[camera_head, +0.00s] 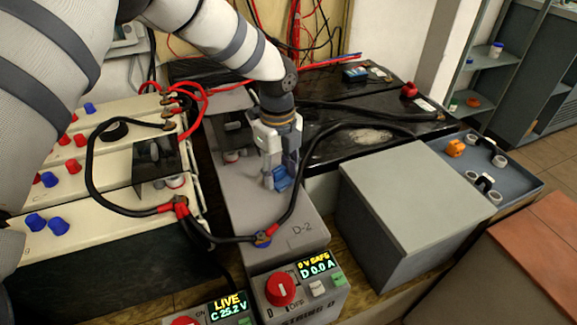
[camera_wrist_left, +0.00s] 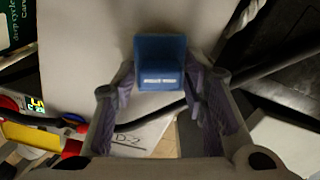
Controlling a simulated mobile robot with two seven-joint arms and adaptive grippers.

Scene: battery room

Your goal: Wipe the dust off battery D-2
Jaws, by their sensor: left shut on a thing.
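Battery D-2 (camera_head: 245,205) is the grey case in the middle of the head view, with its label near the front edge. I make out no clear dust on it. My left gripper (camera_head: 279,180) is over its top, pointing down, shut on a blue block (camera_head: 283,178). The block shows white lettering in the left wrist view (camera_wrist_left: 160,62), between the fingers. I cannot tell whether the block touches the battery top. A black cable (camera_head: 294,200) runs close to the right of the gripper, from the front terminal (camera_head: 262,239). My right gripper is not in view.
A black battery (camera_head: 340,130) with a pale dusty patch (camera_head: 372,136) lies behind. Cream batteries (camera_head: 90,150) stand left, a grey box (camera_head: 405,195) and blue tray (camera_head: 525,183) right. The front panels read "0 V SAFE" (camera_head: 314,268) and "LIVE" (camera_head: 228,305).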

